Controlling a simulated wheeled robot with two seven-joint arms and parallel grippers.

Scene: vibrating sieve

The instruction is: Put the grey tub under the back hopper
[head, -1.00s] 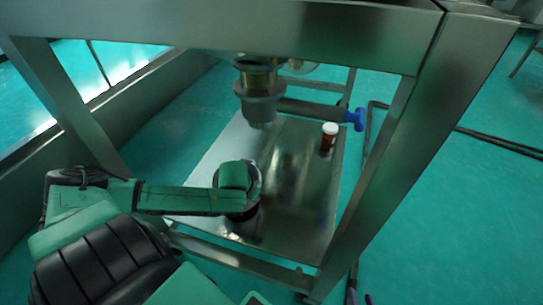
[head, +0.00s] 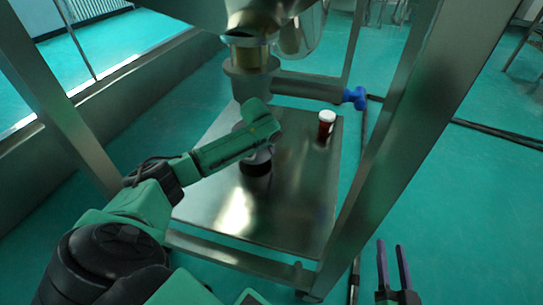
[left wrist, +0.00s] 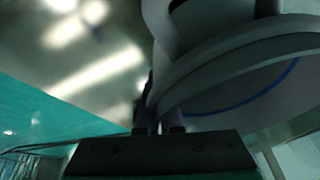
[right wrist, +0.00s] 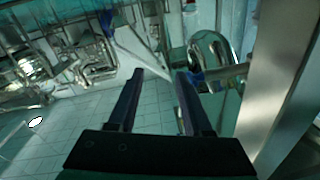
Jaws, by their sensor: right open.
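A large grey rounded body with a raised band and a thin blue line, apparently the grey tub (left wrist: 225,65), fills the upper right of the left wrist view. The fingers of my left gripper (left wrist: 160,126) are close together on a grey strip of it and look shut on it. In the head view my left arm hides these fingers and most of the tub. My left wrist is above the metal plate, just below a hopper outlet (head: 250,68); I cannot tell whether this is the back hopper. My right gripper (head: 391,243) is open and empty, outside the frame at lower right.
A brown bottle with a white cap (head: 326,127) stands on the right of the metal plate (head: 290,215). A pipe with a blue valve handle (head: 354,98) runs above it. A thick frame leg (head: 385,145) stands between the plate and my right gripper.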

